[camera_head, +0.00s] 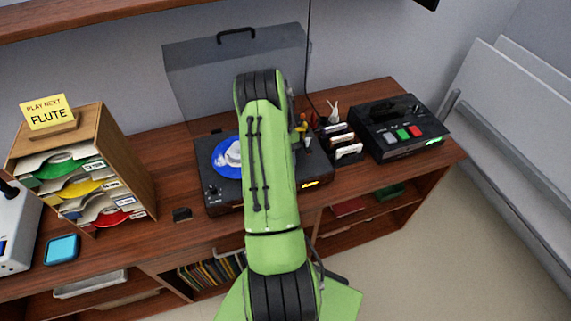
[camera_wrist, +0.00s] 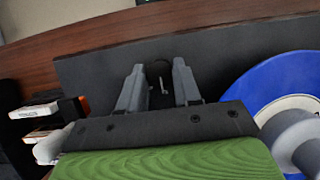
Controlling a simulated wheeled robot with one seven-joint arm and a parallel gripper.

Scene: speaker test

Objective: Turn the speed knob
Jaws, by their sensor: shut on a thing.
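The black record player (camera_head: 222,198) stands on the wooden desk with its grey lid (camera_head: 195,75) raised. A blue record (camera_head: 224,158) lies on it, partly hidden by my green arm. My gripper is hidden behind the arm in the head view. In the wrist view, my gripper (camera_wrist: 158,70) has its two grey fingers on either side of a small dark knob (camera_wrist: 159,75) on the player's top, shut on it. The blue record (camera_wrist: 263,83) shows to the right there. The knob's markings cannot be read.
A wooden sorter (camera_head: 128,160) with coloured sleeves stands at the left, with a yellow "Flute" sign (camera_head: 47,111) on top. A black box with coloured buttons (camera_head: 400,120) stands at the right. A small card rack (camera_head: 347,152) sits close beside the player.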

